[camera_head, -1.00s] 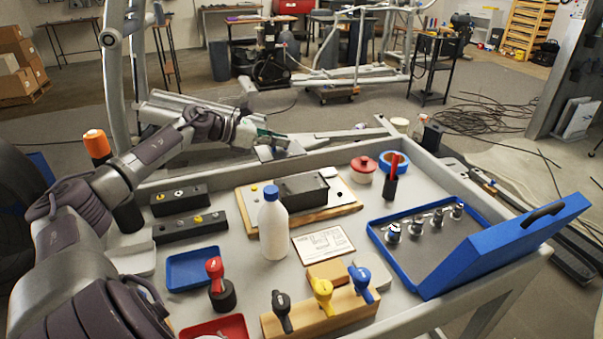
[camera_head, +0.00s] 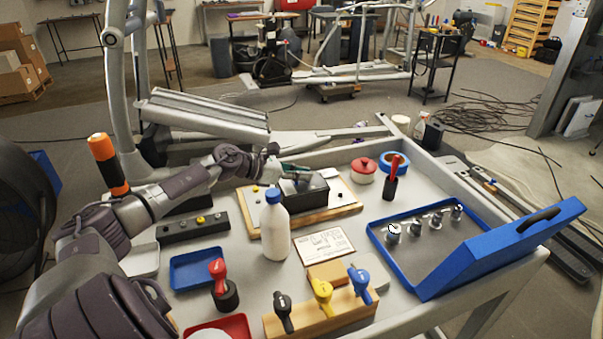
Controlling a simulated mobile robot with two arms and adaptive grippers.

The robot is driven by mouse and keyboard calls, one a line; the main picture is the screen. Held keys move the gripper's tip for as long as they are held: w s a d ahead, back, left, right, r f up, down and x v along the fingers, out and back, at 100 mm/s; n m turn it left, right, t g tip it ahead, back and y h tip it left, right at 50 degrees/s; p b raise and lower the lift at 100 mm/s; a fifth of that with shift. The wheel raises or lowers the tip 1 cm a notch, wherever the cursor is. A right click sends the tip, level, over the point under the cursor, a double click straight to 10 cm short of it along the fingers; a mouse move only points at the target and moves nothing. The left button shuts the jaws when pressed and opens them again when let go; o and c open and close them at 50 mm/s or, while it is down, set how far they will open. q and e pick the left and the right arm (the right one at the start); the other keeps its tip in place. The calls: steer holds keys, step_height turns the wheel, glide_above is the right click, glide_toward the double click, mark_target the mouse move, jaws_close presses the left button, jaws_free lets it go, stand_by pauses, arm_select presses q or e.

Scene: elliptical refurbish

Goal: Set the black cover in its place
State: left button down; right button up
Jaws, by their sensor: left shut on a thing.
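The black cover (camera_head: 307,194) is a dark box-like piece at the white-topped wooden board (camera_head: 344,195) near the table's far side. My left gripper (camera_head: 297,173) reaches in from the left and is shut on the cover's upper edge. The fingertips are small and partly merge with the cover. I cannot tell whether the cover rests flat on the board or is slightly raised. The white bottle (camera_head: 274,230) with a blue cap stands in front and hides part of the board. My right gripper is not in view.
A black socket block (camera_head: 193,229), a blue tray (camera_head: 198,268) and a rack of coloured-handled tools (camera_head: 321,313) lie nearer. A red-lidded pot (camera_head: 364,171), blue tape (camera_head: 396,160) and an open blue case (camera_head: 470,262) are to the right. A printed card (camera_head: 323,243) lies before the board.

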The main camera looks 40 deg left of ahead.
arm_select(q)
steer(key=shift+f, duration=0.15)
steer(key=c, duration=1.2)
jaws_free()
steer(key=shift+r, duration=0.25)
steer(key=shift+s+a+f, duration=0.1)
steer(key=shift+s+a, duration=0.05)
steer(key=shift+s, duration=0.05)
steer(key=p+v, duration=0.1)
steer(key=v, duration=1)
steer(key=shift+s+a+r, duration=0.15)
steer(key=shift+s+r, duration=0.05)
steer(key=shift+r, duration=0.15)
